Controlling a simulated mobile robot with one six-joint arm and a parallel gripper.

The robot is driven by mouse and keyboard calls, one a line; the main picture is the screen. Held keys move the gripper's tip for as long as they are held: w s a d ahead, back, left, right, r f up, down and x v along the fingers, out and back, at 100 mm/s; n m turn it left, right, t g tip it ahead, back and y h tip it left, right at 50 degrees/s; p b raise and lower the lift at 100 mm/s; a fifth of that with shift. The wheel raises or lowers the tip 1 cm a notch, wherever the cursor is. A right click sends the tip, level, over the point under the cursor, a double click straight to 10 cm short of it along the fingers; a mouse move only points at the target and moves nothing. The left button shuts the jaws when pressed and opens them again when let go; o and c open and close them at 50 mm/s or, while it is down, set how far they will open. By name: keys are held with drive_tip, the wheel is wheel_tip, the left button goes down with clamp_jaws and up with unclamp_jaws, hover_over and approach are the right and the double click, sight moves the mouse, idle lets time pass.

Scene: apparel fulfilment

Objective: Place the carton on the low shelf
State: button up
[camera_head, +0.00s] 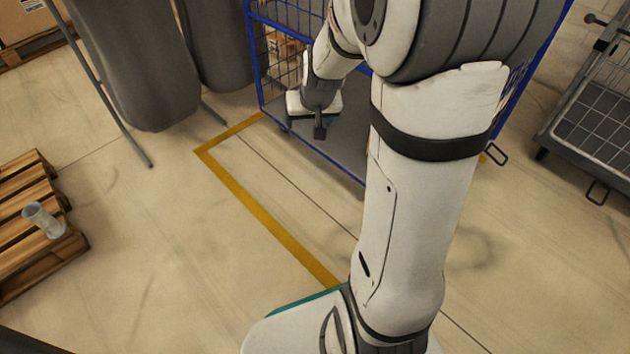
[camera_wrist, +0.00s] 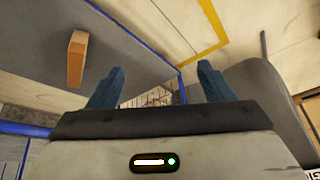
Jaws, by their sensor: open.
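A small brown carton-like block (camera_wrist: 76,60) rests on a grey surface (camera_wrist: 130,45) at the upper left of the wrist view, apart from my fingers. My gripper (camera_wrist: 158,88) is open, with nothing between its blue fingertips. In the head view my gripper (camera_head: 318,108) is at the near side of a blue-framed cage trolley, over or beside its low grey deck (camera_head: 345,150). Brown box surfaces (camera_head: 280,48) show through the trolley's mesh. I cannot tell whether one of them is the same block. My arm hides much of the trolley.
Grey hanging garments (camera_head: 145,70) and a rack leg stand left of the trolley. A wooden pallet (camera_head: 30,235) with a clear cylinder (camera_head: 43,219) is at far left. Another mesh cart (camera_head: 595,125) is at right. The floor around the yellow line (camera_head: 255,205) is clear.

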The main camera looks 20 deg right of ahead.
drive_tip(key=s+a+r+n+g, duration=0.1)
drive_tip(key=s+a+r+g, duration=0.1)
drive_tip(key=s, duration=0.8)
drive_tip(key=s+a+r+n+g, duration=0.1)
drive_tip(key=s+a, duration=0.3)
drive_tip(key=s, duration=0.6)
drive_tip(key=shift+s+a+r+g, duration=0.35)
drive_tip(key=shift+r+g, duration=0.05)
drive_tip(key=shift+g, duration=0.1)
